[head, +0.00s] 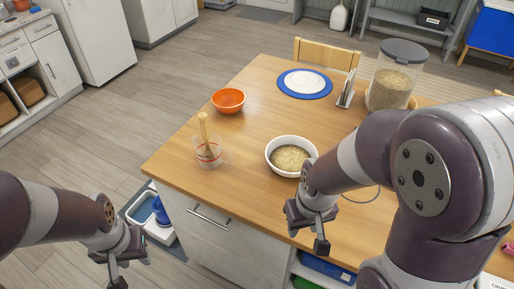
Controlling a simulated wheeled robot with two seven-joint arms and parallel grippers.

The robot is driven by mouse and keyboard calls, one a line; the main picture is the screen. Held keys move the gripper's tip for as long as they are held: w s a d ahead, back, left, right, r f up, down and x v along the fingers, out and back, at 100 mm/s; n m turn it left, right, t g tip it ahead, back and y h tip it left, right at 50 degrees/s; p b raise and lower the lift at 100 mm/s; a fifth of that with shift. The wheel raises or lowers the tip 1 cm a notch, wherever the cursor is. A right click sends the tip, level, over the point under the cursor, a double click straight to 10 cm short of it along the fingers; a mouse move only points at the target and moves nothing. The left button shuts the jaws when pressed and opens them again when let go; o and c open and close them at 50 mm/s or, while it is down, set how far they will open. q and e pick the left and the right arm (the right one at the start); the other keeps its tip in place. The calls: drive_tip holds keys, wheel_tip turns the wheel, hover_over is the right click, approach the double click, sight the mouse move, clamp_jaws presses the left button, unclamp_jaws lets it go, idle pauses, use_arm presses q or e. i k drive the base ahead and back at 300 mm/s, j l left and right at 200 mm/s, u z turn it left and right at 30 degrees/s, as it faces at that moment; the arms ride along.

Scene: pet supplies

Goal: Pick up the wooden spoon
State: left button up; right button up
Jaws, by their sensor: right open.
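The wooden spoon (204,128) stands nearly upright, handle end up, in a clear measuring cup (209,157) with red markings near the table's left front edge. The spoon's lower part shows only dimly through the cup. My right gripper (308,232) is open and empty, in front of the table's front edge, to the right of the cup and spoon. My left gripper (122,262) is low at the left, off the table and apart from the spoon. Its fingers are too small and angled to tell whether they are open.
A white bowl of grain (270,160) stands right of the cup, near my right arm. An orange bowl (228,99) is behind the cup. A white plate on a blue mat (289,88) and a grain container (388,85) are farther back. The wooden table (255,125) is clear between the bowls.

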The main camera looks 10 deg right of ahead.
sight(202, 117)
drive_tip(key=i+j+z, duration=0.15)
drive_tip(key=z, duration=0.25)
drive_tip(key=i+j+z, duration=0.1)
drive_tip(key=j+z, duration=0.4)
drive_tip(key=z, duration=0.25)
drive_tip(key=i, duration=0.05)
